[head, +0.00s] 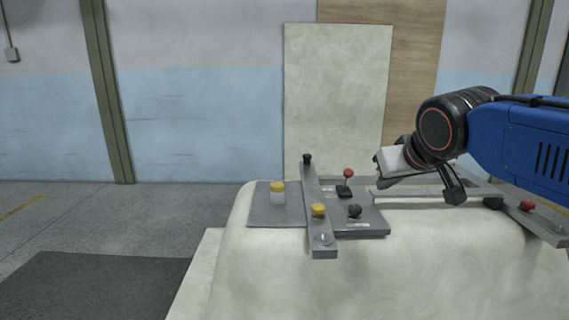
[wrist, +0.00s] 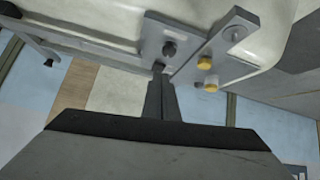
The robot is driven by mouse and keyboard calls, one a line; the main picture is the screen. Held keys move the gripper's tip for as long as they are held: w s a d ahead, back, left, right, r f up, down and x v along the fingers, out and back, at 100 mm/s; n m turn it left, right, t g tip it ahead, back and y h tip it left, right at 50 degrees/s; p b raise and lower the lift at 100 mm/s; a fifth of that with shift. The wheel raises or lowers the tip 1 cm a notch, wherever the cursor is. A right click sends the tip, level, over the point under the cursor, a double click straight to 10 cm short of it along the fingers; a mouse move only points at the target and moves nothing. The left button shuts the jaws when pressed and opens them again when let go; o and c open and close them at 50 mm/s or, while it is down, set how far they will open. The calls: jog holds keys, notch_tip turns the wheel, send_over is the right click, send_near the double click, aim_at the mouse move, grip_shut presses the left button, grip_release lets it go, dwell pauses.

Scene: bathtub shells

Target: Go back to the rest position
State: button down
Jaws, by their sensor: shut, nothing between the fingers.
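My gripper (head: 386,169) is at the right in the head view, on the end of my blue arm, above the far side of a pale bathtub shell (head: 380,270). In the wrist view its two dark fingers (wrist: 159,82) are together, with nothing between them. They point toward a grey fixture plate (head: 275,212) on the shell. Whether the fingertips touch anything there I cannot tell.
The plate carries a yellow-and-white cylinder (head: 278,193), a yellow knob (head: 318,210), a black knob (head: 355,211) and a red-topped lever (head: 347,180). A grey bar (head: 314,185) crosses it. A pale panel (head: 338,95) stands behind.

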jog(key=s+d+f+m+g, duration=0.1)
jog(key=s+d+f+g, duration=0.1)
jog(key=s+f, duration=0.7)
jog(key=s+d+f+m+g, duration=0.1)
jog(key=s+d+f, duration=0.3)
jog(key=s+f, duration=0.6)
notch_tip(320, 180, down, 4)
jog(key=shift+s+d+r+g, duration=0.2)
jog(key=shift+d+r+g, duration=0.1)
jog(key=shift+g, duration=0.5)
